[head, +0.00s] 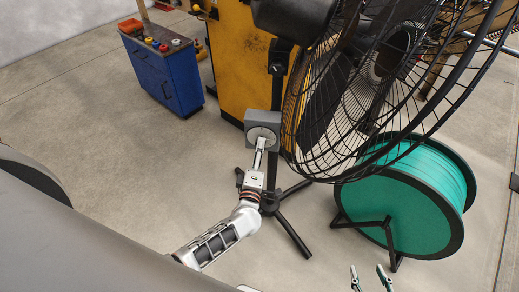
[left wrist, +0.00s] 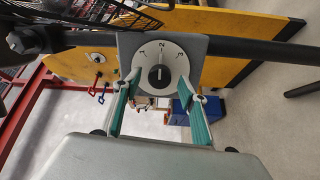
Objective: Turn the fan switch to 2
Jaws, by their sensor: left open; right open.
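The fan (head: 375,85) is a large black caged fan on a dark stand. Its grey switch box (head: 275,122) is on the pole and carries a round white dial. In the left wrist view the dial (left wrist: 174,60) has numbers around its upper part, with a 2 at the top, and a dark centre knob (left wrist: 160,73) with a light mark. I cannot tell exactly where the knob points. My left gripper (head: 261,143) is at the dial; its green fingers (left wrist: 160,78) are open, one on each side of the knob. My right gripper (head: 369,270) is open and empty at the bottom edge.
A green cable reel (head: 400,210) with black rims stands right of the fan stand (head: 290,232). A yellow cabinet (head: 240,60) is behind the switch box. A blue cabinet (head: 165,78) stands at the back left. The floor on the left is clear.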

